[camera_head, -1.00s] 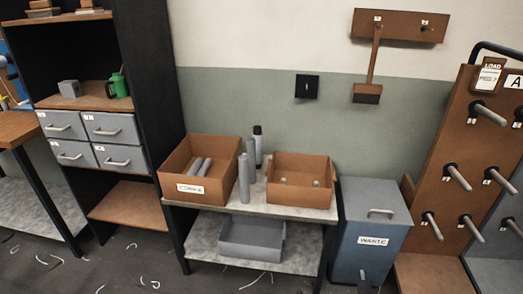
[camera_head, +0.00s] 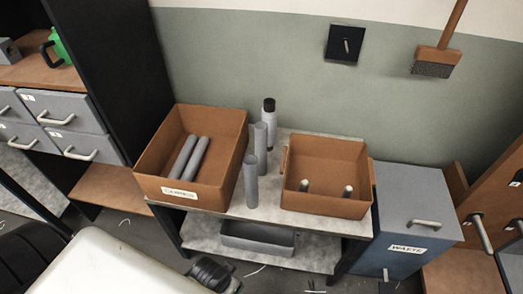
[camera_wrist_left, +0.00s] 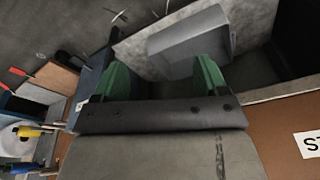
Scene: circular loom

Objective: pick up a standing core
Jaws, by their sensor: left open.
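Two grey cores stand upright on the table between two brown boxes. The nearer core (camera_head: 251,182) and the farther core (camera_head: 260,150) are close together in the head view. Two more cores (camera_head: 189,158) lie in the left brown box (camera_head: 229,160). My left gripper (camera_wrist_left: 163,78) shows in the left wrist view with its green fingers apart and nothing between them. A grey tray (camera_wrist_left: 190,42) shows beyond the fingers, and no standing core shows in that view. My right gripper is not in view.
A dark-capped bottle (camera_head: 269,112) stands behind the cores. The right brown box (camera_head: 326,203) holds two small pale-topped pieces. A grey tray (camera_head: 258,238) is on the lower shelf. The waste bin (camera_head: 415,215) stands right of the table (camera_head: 271,207); a shelf unit is at left.

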